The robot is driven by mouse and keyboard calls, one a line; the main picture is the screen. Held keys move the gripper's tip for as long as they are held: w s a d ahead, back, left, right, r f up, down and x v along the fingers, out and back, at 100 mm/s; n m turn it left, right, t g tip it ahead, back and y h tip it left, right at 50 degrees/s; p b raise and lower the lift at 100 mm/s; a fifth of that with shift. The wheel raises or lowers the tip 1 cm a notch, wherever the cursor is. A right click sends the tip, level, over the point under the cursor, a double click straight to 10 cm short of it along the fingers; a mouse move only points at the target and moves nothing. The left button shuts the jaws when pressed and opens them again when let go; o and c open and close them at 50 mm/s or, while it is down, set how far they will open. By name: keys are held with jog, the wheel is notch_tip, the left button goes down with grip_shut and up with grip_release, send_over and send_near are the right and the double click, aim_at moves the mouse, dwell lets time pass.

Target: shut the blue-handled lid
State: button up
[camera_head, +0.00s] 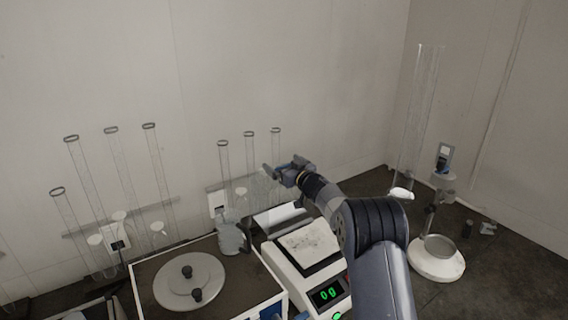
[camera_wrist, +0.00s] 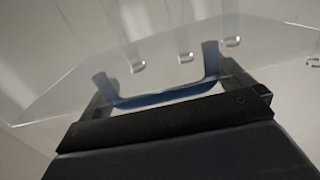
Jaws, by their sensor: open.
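The lid (camera_wrist: 130,60) is a clear, see-through panel in the wrist view, and its blue handle (camera_wrist: 165,95) crosses the middle of the picture. My gripper (camera_wrist: 166,84) is open, with one dark finger near each end of the handle. I cannot tell whether the fingers touch it. In the head view my gripper (camera_head: 274,172) is above and behind the balance, in front of the back wall. The lid shows only faintly there, and the handle cannot be made out at the gripper.
The white balance (camera_head: 284,262) reads 0 g below my arm. Left of it are a clear jug (camera_head: 230,238) and a framed bench with a round plate with black knobs (camera_head: 190,280). Tall clear tubes (camera_head: 225,160) stand behind. A white round-based stand (camera_head: 437,262) is at right.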

jog(key=c, duration=1.1)
jog(key=shift+d+b, duration=0.1)
jog(key=shift+b, duration=0.2)
jog(key=b, duration=0.1)
jog(key=s+b, duration=0.1)
jog(key=shift+d+f+b, duration=0.2)
jog(key=shift+d+b, duration=0.15)
jog(key=shift+b, duration=0.05)
jog(key=s+d+f+t+y+b, duration=0.2)
jog(key=s+d+b, duration=0.4)
jog(key=b, duration=1.1)
jog(key=s+d+f+t+y+b, duration=0.3)
jog(key=s+b, duration=0.8)
jog(key=b, duration=0.7)
jog(key=d+f+t, duration=0.1)
jog(key=d+t, duration=0.1)
jog(key=shift+s+d+f+b, duration=0.3)
jog(key=shift+s+d+f, duration=0.05)
jog(key=shift+d, duration=0.05)
